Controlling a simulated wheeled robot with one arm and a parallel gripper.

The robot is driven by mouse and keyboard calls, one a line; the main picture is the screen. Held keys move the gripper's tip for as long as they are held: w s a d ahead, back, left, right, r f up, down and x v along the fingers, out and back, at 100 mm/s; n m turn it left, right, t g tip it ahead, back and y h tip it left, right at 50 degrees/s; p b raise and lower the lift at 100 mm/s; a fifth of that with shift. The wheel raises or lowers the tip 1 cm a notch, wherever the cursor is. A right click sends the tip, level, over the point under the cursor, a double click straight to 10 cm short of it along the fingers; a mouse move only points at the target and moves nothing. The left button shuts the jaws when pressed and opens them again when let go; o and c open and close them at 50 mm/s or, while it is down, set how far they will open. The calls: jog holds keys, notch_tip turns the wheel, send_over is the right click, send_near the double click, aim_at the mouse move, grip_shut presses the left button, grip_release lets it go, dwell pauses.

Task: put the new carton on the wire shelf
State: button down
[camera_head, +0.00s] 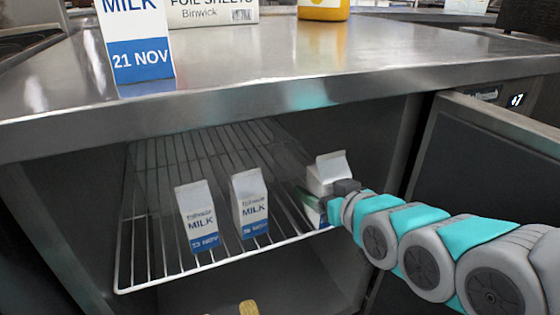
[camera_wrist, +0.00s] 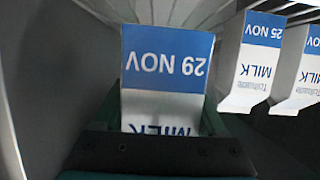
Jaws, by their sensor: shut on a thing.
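My gripper (camera_head: 326,203) is shut on a white milk carton (camera_head: 328,172) at the right side of the wire shelf (camera_head: 150,268). In the wrist view this carton (camera_wrist: 165,75) shows a blue band reading 29 NOV, upside down in the picture. The carton is upright inside the fridge; my gripper hides its lower part in the head view, and I cannot tell if its base touches the wires. Two other milk cartons stand on the shelf to its left: a middle one (camera_head: 249,204) dated 25 NOV in the wrist view (camera_wrist: 250,62), and a left one (camera_head: 196,217), apparently 23 NOV.
A steel counter (camera_head: 300,62) is above the shelf. On it stand a milk carton (camera_head: 137,40) dated 21 NOV, a foil sheets box (camera_head: 213,12) and a yellow container (camera_head: 323,10). The open fridge door (camera_head: 480,150) is at right. Shelf left of the cartons is free.

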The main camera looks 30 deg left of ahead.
jog(key=w+a, duration=0.2)
jog(key=w, duration=0.2)
jog(key=w+a+f, duration=0.1)
jog(key=w+a, duration=0.1)
jog(key=w, duration=0.2)
jog(key=w+a+p, duration=0.1)
jog(key=w, duration=0.4)
jog(key=shift+a+f, duration=0.15)
jog(key=shift+a, duration=0.25)
jog(key=shift+w+a+f, duration=0.1)
jog(key=shift+w+f, duration=0.15)
jog(key=shift+w, duration=0.05)
jog(key=shift+f, duration=1.55)
jog(key=shift+f, duration=0.2)
grip_release()
jog(key=shift+r, duration=0.1)
